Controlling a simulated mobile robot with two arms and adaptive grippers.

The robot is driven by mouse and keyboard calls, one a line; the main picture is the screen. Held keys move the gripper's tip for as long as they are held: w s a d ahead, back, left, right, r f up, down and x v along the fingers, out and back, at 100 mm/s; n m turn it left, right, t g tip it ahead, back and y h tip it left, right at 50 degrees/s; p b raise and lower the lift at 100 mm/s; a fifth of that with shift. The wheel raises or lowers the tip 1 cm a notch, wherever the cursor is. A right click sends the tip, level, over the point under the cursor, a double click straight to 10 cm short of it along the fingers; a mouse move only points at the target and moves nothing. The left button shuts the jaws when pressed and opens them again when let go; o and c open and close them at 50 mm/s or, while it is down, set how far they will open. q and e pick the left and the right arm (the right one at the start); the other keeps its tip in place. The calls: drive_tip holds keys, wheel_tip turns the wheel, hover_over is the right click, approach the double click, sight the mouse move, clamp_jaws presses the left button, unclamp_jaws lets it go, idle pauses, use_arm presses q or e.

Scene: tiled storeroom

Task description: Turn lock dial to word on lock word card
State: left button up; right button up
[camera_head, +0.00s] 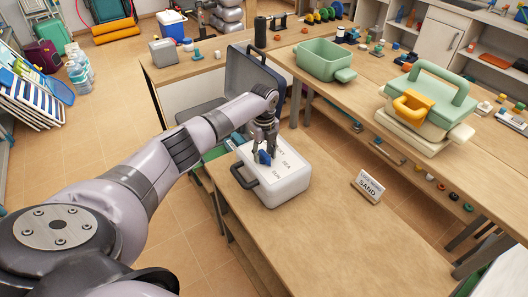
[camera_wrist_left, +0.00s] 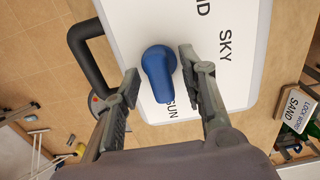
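A white case (camera_head: 288,184) with a dark handle lies on the near table. Its top carries a blue lock dial (camera_wrist_left: 160,72) with printed words around it. SKY, SUN and the letters ND show in the left wrist view; SEA also shows in the head view. The dial's narrow end lies beside SUN. The lock word card (camera_head: 369,186) stands right of the case and reads SAND; it also shows in the left wrist view (camera_wrist_left: 294,108). My left gripper (camera_wrist_left: 159,68) is open over the case, one finger on each side of the dial, with small gaps. My right gripper is out of view.
A dark open case (camera_head: 252,78) stands behind the white case. A green bin (camera_head: 323,62) and a green-and-cream box with a yellow handle (camera_head: 425,118) are on the benches behind. The table in front of the card is clear.

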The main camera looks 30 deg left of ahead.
use_arm(q)
drive_tip(key=shift+c, duration=0.8)
clamp_jaws()
